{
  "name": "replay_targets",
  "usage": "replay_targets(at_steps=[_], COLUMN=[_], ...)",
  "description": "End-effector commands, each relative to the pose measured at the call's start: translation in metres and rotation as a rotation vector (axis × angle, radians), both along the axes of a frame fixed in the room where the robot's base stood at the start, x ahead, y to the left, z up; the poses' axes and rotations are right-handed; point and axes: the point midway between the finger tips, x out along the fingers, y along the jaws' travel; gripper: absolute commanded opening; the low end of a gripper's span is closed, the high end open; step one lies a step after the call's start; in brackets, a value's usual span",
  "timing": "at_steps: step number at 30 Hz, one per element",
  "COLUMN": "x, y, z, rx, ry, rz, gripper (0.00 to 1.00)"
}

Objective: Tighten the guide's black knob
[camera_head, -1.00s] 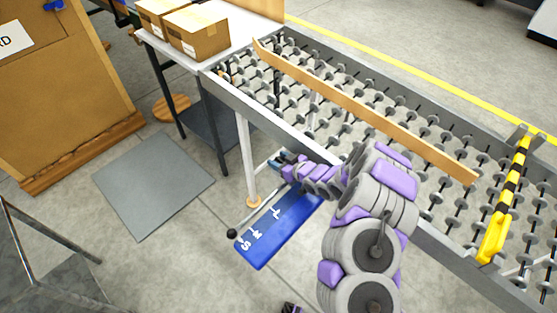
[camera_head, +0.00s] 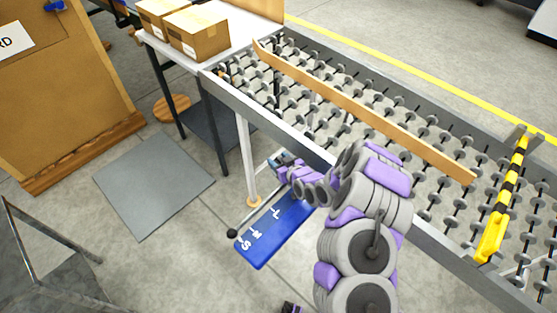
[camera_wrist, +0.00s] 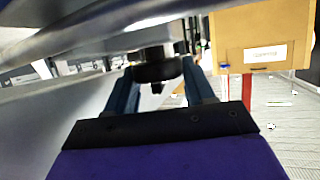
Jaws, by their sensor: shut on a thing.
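In the wrist view a round black knob (camera_wrist: 156,71) sits under a metal fitting, between the two blue fingers of my gripper (camera_wrist: 160,84). The fingers are shut on the knob from both sides. In the head view my gripper (camera_head: 279,160) is at the side rail of the roller table, above the far end of the blue plate, and hides the knob there. The blue plate (camera_head: 262,248) carries the white letters S, M and L. A rod with a black ball end (camera_head: 232,233) runs along its left edge.
The roller table (camera_head: 325,153) has a long wooden strip (camera_head: 370,112) across it and a yellow-black bar (camera_head: 503,200) at right. Cardboard boxes (camera_head: 198,34) stand on the white table at the back. A grey floor plate (camera_head: 153,183) lies left.

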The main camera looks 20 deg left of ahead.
Motion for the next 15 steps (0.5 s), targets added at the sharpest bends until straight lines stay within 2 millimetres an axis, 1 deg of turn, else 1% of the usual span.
replay_targets(at_steps=[15], x=[-0.0004], y=[-0.0005], z=[-0.0009], rx=[-0.003], ry=[0.002], rz=[-0.102], gripper=[0.23])
